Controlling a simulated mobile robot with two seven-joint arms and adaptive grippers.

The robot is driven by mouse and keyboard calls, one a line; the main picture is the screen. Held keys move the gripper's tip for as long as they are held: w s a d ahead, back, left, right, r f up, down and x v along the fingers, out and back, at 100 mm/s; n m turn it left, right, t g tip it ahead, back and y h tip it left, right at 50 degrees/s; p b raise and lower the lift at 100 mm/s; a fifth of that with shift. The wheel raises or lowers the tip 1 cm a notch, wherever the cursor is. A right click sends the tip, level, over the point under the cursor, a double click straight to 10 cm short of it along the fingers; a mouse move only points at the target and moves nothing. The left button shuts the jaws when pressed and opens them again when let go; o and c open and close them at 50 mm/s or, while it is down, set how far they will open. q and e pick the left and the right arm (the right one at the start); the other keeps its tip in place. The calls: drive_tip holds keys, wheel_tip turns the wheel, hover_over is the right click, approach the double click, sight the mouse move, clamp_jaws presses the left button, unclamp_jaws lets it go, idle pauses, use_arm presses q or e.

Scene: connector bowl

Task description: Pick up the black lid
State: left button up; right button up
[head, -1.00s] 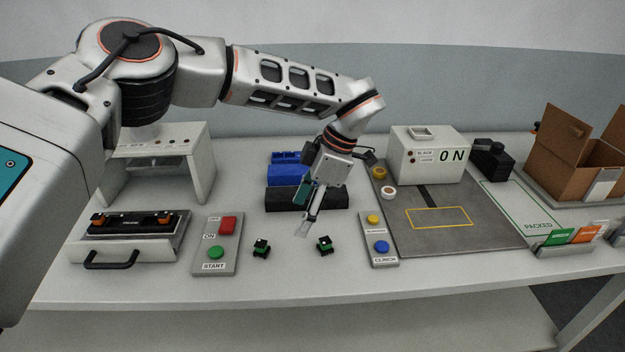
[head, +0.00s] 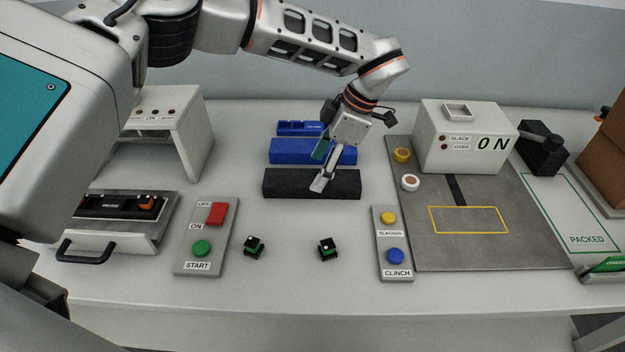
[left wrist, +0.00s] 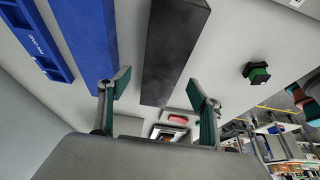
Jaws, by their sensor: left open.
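The black lid (head: 285,184) appears as a long dark bar lying flat on the white table, in front of a blue block. My left gripper (head: 319,184) reaches down from above, and its fingertips overlap the lid just right of its middle in the head view. In the left wrist view the two fingers of the left gripper (left wrist: 159,80) are spread apart, with the lid (left wrist: 172,45) between them in the picture. No grip on the lid shows. How high the fingertips are above it I cannot tell. My right gripper is not in view.
The blue block (head: 290,152) and a blue tray (head: 295,128) lie close behind the lid. Two small black-green connectors (head: 254,246) (head: 328,249) stand in front. Button panels (head: 205,238) (head: 393,245) flank them. A white machine (head: 465,140) stands at the right.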

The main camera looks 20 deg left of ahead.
sight(312, 177)
use_arm(q)
drive_tip(key=x, duration=0.3)
drive_tip(key=shift+s+a+f, duration=0.2)
drive_tip(key=shift+s+f, duration=0.05)
drive_tip(key=shift+f, duration=0.05)
drive_tip(key=shift+w+f, duration=0.1)
drive_tip(key=shift+f, duration=0.15)
drive_tip(key=c, duration=1.2)
drive_tip(key=shift+r, duration=0.15)
